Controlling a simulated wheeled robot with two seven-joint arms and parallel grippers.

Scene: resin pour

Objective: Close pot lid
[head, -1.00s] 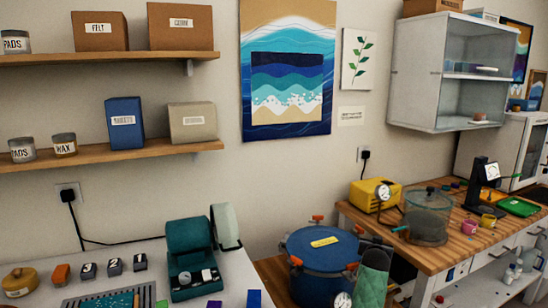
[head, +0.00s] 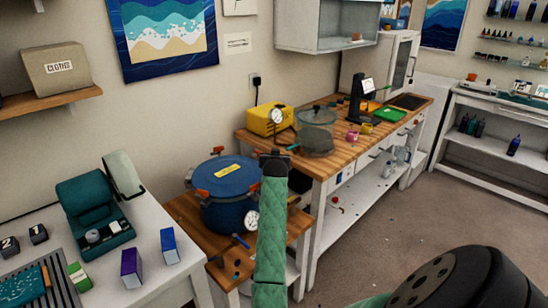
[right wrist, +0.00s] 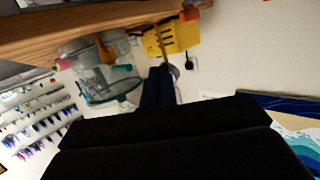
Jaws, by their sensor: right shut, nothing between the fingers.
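The blue pot (head: 222,212) stands on a low wooden bench in the head view. Its blue lid (head: 215,180) with a yellow label lies on top; I cannot tell whether it is seated fully. Orange clamp handles (head: 202,193) show around the rim, and a round gauge (head: 252,220) is on its front. My right arm, in green quilted covering, rises in front of the pot's right side. My right gripper (head: 274,160) is black, shut and empty, beside the lid's right edge in the picture. Its dark fingers also show in the right wrist view (right wrist: 158,86). My left gripper is not in view.
A yellow box (head: 270,120) and a clear lidded chamber (head: 317,130) stand on the wooden counter behind. A white table (head: 150,225) at the left holds a teal case (head: 95,215) and small boxes. Small tools lie on the bench by the pot. The floor at right is clear.

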